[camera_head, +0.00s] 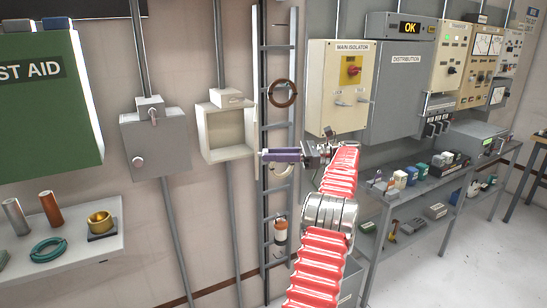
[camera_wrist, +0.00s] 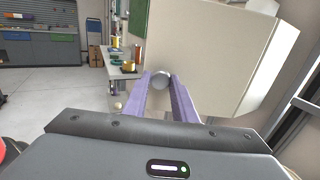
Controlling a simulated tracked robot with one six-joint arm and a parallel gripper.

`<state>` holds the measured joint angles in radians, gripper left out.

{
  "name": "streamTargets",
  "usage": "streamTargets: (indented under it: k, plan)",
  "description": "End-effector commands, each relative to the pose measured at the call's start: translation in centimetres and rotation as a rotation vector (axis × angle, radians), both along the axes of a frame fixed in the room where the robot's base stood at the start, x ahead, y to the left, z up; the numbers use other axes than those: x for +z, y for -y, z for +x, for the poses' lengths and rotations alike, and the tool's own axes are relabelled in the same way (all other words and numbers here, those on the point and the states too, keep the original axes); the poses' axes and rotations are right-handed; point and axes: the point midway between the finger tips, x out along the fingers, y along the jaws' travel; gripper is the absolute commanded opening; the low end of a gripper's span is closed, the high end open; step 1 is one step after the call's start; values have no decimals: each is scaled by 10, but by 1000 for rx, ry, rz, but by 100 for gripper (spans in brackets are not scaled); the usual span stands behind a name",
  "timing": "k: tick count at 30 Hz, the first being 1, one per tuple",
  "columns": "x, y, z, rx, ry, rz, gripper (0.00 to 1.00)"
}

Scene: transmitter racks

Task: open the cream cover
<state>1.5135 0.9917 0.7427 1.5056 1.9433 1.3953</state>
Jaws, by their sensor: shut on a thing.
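The cream cover (camera_head: 256,120) shows nearly edge-on in the head view. It stands swung out at the right side of its cream wall box (camera_head: 204,138), and the inside of the box is visible. In the wrist view the cover's broad pale face (camera_wrist: 205,55) fills the upper middle and right. A round silver knob (camera_wrist: 160,76) on the cover sits between my purple fingers. My gripper (camera_head: 265,155) reaches in from the right and is shut on this knob; the fingertips (camera_wrist: 160,84) lie on either side of it.
A ladder-like cable rack (camera_head: 264,215) with a hanging brown ring (camera_head: 283,93) runs just behind my gripper. A grey switch box (camera_head: 155,143) is left of the cream box. The cream main isolator (camera_head: 341,88) and a bench (camera_head: 410,190) are to the right.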

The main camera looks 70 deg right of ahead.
Motion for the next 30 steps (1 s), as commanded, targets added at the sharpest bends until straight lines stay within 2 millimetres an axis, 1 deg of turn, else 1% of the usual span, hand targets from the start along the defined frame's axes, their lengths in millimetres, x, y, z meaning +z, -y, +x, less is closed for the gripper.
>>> streamTargets:
  k: [15, 16, 23, 30]
  plan:
    - [1, 2, -1, 2, 2, -1, 0]
    - [1, 2, -1, 2, 2, -1, 26]
    - [1, 3, -2, 1, 1, 0, 42]
    - [0, 3, -3, 0, 1, 0, 42]
